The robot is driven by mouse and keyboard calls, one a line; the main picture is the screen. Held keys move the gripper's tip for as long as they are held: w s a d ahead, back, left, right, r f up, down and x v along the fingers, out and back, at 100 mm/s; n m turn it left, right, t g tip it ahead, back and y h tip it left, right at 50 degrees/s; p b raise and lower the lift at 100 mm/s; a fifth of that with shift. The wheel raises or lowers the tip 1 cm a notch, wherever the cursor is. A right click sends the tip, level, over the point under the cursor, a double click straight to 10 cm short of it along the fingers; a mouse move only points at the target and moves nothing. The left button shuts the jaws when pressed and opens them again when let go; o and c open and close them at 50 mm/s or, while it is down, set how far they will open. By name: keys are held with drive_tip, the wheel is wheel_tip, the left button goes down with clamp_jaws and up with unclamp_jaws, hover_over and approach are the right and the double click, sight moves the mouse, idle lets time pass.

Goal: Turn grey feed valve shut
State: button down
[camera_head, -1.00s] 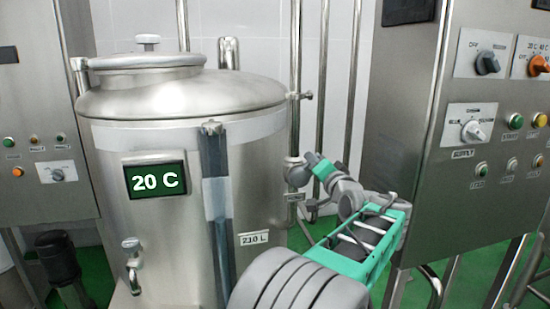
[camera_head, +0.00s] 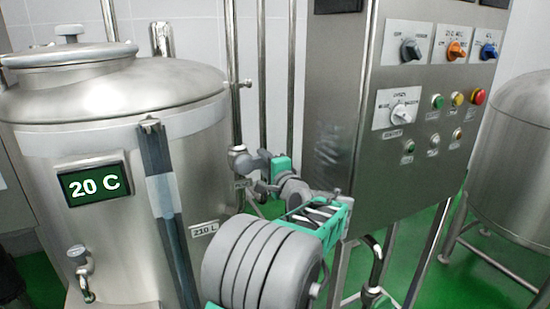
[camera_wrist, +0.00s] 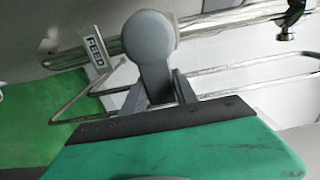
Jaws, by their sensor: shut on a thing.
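The grey feed valve handle (camera_wrist: 150,42) stands up in the middle of the wrist view, with a rounded grey end. A white tag reading FEED (camera_wrist: 96,50) is beside it on the left. My gripper (camera_wrist: 160,84) has its two dark fingers on either side of the handle's lower part and is shut on it. In the head view my gripper (camera_head: 258,165) is at the pipe on the right side of the steel tank (camera_head: 120,95). The valve handle is small there and partly hidden by my gripper.
The tank display (camera_head: 92,184) reads 20 C. A control panel (camera_head: 425,100) with knobs and buttons stands right of my arm. Vertical pipes (camera_head: 262,75) run behind the valve. Another steel tank (camera_head: 515,150) is at the far right.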

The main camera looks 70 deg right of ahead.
drive_tip(key=shift+f, duration=0.1)
idle(0.4)
drive_tip(key=c, duration=1)
unclamp_jaws()
drive_tip(key=shift+o, duration=0.2)
drive_tip(key=b+v, duration=0.2)
drive_tip(key=v, duration=0.6)
drive_tip(key=shift+d, duration=0.1)
